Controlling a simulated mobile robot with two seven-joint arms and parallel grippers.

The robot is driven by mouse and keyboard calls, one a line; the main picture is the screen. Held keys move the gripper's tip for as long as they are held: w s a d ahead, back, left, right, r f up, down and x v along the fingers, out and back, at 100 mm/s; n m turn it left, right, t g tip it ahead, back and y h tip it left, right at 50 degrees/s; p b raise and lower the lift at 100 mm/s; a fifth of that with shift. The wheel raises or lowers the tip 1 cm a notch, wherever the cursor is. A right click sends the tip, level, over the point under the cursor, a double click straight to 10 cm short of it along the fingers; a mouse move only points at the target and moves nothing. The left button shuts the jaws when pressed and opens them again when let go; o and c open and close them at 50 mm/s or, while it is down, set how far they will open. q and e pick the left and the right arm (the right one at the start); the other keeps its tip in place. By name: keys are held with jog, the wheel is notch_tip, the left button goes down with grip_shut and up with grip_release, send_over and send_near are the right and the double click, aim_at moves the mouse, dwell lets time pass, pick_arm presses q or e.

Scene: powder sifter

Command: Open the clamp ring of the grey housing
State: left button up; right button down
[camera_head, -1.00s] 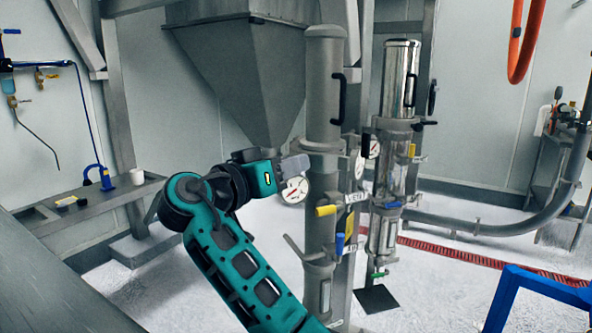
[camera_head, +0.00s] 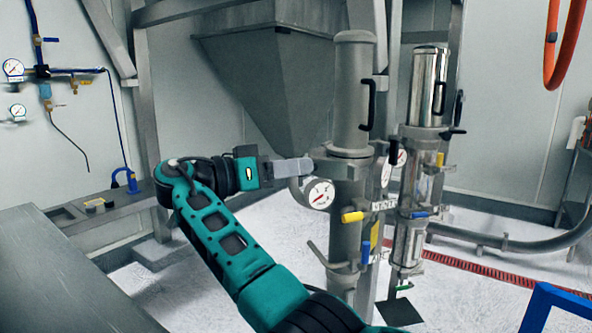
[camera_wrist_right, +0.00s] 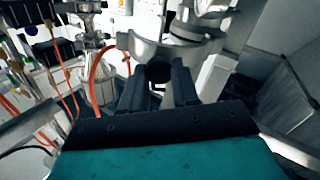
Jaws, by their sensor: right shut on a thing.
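The grey housing (camera_head: 353,95) is an upright grey cylinder with a black side handle, on a grey column. Its clamp ring (camera_head: 350,158) circles the joint below the cylinder. In the right wrist view, the ring (camera_wrist_right: 150,48) appears as a curved grey band just beyond my fingers. My right gripper (camera_head: 300,167) reaches it from the left. In the right wrist view, the gripper (camera_wrist_right: 160,78) is shut on a small dark part at the ring's near side, probably its handle. The fingers hide most of that part. My left gripper is not in view.
A round gauge (camera_head: 318,193) hangs close below my right gripper. A shiny metal cylinder (camera_head: 425,90) stands to the right. The grey hopper (camera_head: 270,80) is behind.

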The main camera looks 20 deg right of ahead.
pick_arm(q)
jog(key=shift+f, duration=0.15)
pick_arm(e)
jog(key=shift+w+a+g, duration=0.1)
jog(key=shift+w+g, duration=0.05)
jog(key=shift+g, duration=0.15)
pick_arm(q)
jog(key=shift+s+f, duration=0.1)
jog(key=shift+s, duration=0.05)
pick_arm(e)
jog(key=c, duration=0.8)
grip_release()
jog(key=shift+r, duration=0.1)
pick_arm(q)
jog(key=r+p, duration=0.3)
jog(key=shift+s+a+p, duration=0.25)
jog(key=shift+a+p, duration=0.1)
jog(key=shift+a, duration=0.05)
pick_arm(e)
notch_tip(320, 180, up, 20)
jog(key=shift+f, duration=0.1)
jog(key=shift+c, duration=0.6)
